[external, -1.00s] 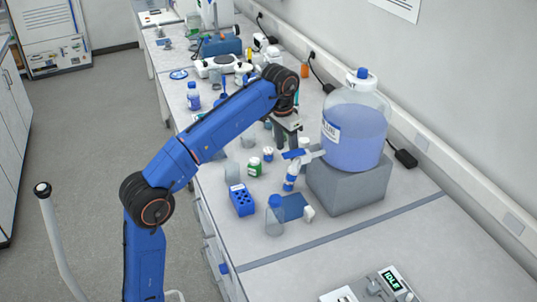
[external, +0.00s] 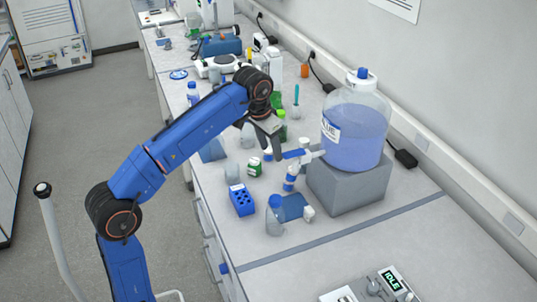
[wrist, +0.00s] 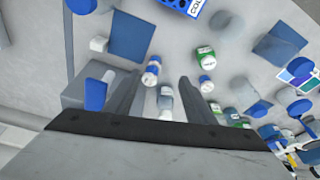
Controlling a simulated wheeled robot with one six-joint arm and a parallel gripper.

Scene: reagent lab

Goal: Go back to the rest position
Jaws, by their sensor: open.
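My gripper (external: 270,142) hangs over the bench left of the big carboy, at the end of my blue arm. In the wrist view my gripper (wrist: 163,88) points down with its two fingers wide apart and nothing gripped. Small bottles show between and around the fingers, below them: a white bottle with a blue cap (wrist: 151,72) and a green-labelled vial (wrist: 205,60).
The carboy (external: 355,135) of blue liquid stands on a grey block (external: 345,188), its tap pointing left. A blue rack (external: 241,201), a clear blue-capped bottle (external: 275,215) and a green-labelled jar (external: 255,167) stand nearby.

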